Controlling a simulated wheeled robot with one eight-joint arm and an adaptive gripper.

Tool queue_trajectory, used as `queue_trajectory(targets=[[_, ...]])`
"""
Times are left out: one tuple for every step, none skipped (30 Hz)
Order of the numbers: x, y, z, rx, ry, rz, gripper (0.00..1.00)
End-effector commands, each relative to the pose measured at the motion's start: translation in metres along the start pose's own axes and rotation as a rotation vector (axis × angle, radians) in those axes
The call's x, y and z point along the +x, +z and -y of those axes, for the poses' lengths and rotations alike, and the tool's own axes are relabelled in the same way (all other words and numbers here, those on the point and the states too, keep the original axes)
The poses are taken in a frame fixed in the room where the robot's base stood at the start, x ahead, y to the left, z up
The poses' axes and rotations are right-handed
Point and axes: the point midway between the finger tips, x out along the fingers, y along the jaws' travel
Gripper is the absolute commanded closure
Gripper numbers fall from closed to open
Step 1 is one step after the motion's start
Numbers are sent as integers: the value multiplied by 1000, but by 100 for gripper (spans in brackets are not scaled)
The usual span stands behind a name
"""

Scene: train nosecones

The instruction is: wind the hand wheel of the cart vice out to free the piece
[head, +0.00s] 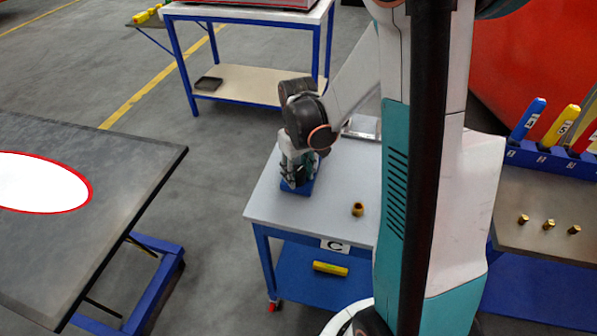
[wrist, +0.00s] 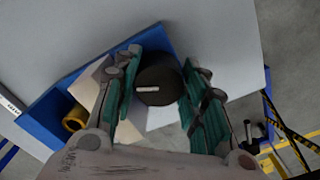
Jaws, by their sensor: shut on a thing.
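The blue cart vice (head: 297,188) stands on the grey top of cart C (head: 335,215), near its left edge. My gripper (head: 298,170) points down over it and hides most of it in the head view. In the wrist view the hand wheel (wrist: 158,82) is a dark round knob with a short white mark. My gripper's green-padded fingers (wrist: 158,100) are shut on it from both sides. The vice's blue body (wrist: 48,112) shows behind the left finger. A pale tan surface (wrist: 92,82) lies there too; I cannot tell whether it is the clamped piece.
A brass ring-shaped part (head: 357,209) stands on the cart top right of the vice. A brass-yellow ring (wrist: 75,118) shows beside the blue body. A dark table (head: 120,165) stands left, across a floor gap. A rack of coloured handles (head: 545,140) is at right.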

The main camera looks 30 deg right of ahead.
Motion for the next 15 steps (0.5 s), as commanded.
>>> queue_trajectory(targets=[[-2, -6, 0, -4, 0, -12, 85], [-2, -6, 0, -4, 0, -12, 85], [-2, -6, 0, -4, 0, -12, 85], [-2, -6, 0, -4, 0, -12, 85], [-2, -6, 0, -4, 0, -12, 85], [-2, -6, 0, -4, 0, -12, 85], [-2, -6, 0, -4, 0, -12, 56], [-2, -6, 0, -4, 0, -12, 50], [-2, -6, 0, -4, 0, -12, 41], [-2, -6, 0, -4, 1, -12, 40], [-2, -6, 0, -4, 1, -11, 40], [-2, -5, 0, -3, 1, -11, 40], [-2, -5, -1, -3, 1, -10, 40], [-1, -5, -1, -2, 2, -10, 40], [-1, -4, -1, -2, 2, -10, 40]])
